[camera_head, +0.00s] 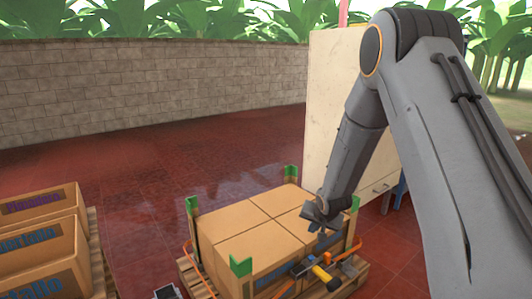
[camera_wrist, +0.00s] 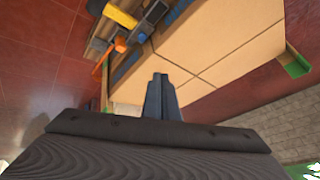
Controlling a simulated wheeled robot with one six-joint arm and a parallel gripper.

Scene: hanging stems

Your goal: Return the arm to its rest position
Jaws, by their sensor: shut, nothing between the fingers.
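My gripper (camera_head: 322,234) is at the end of my grey arm, which reaches down from the right in the head view. It is above the front right part of a block of cardboard boxes (camera_head: 250,222). In the wrist view my gripper's fingers (camera_wrist: 160,80) are together with nothing between them. The box tops (camera_wrist: 225,45) show beyond the fingers. I cannot tell how large the gap between the fingers and the boxes is.
The boxes stand on a wooden pallet (camera_head: 352,278) with green corner guards (camera_head: 241,266). A yellow-handled tool (camera_head: 325,277) is at their front right. A pale cabinet (camera_head: 333,110) is behind my arm. Red floor (camera_head: 130,170) is clear toward the wall.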

